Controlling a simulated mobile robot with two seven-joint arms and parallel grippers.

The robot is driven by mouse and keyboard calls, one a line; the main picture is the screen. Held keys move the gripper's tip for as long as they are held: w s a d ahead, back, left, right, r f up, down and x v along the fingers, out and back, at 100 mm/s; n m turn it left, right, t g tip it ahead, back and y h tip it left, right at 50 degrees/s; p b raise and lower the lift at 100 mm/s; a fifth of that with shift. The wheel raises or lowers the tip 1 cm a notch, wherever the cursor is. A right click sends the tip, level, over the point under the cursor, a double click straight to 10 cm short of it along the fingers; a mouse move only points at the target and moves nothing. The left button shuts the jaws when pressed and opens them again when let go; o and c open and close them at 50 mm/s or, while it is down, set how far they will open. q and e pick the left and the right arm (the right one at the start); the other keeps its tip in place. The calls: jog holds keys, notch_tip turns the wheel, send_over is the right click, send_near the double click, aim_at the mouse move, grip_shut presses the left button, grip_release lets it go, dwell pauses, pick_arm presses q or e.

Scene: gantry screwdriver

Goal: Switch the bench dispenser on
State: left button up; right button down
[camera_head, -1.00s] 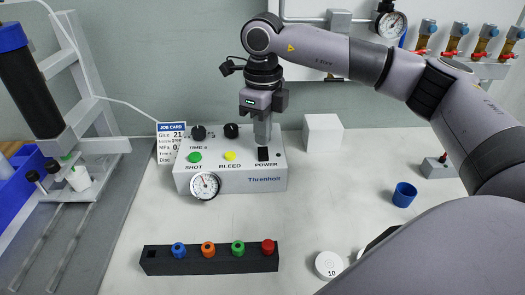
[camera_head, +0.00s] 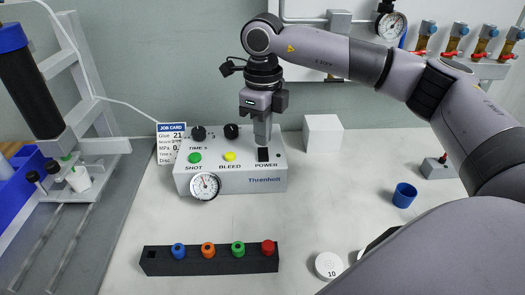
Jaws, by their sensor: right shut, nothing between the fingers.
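The bench dispenser (camera_head: 238,183) is a light grey box near the back of the bench. Its sloped top has two black knobs, a green SHOT button (camera_head: 194,158), a yellow BLEED button (camera_head: 230,156) and a black POWER switch (camera_head: 263,155). A round gauge (camera_head: 205,186) sits on its front. My right gripper (camera_head: 262,145) is shut and empty, pointing down with its fingertips right at the upper edge of the POWER switch. I cannot tell whether they touch it. No lit lamp shows on the dispenser. My left gripper is out of view.
A job card (camera_head: 171,143) stands behind the dispenser's left side. A white cube (camera_head: 322,133) is close to its right. A black rack (camera_head: 210,262) with coloured caps lies in front, and a blue cup (camera_head: 404,195) stands at right. The bench between rack and dispenser is clear.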

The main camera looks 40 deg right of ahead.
aim_at(263, 149)
jog(key=shift+f+b, duration=0.4)
jog(key=shift+f, duration=0.3)
dwell(0.8)
jog(key=shift+f, duration=0.35)
notch_tip(263, 149, up, 7)
jog(key=p, duration=0.5)
dwell(0.5)
jog(key=shift+r, duration=0.1)
dwell(0.3)
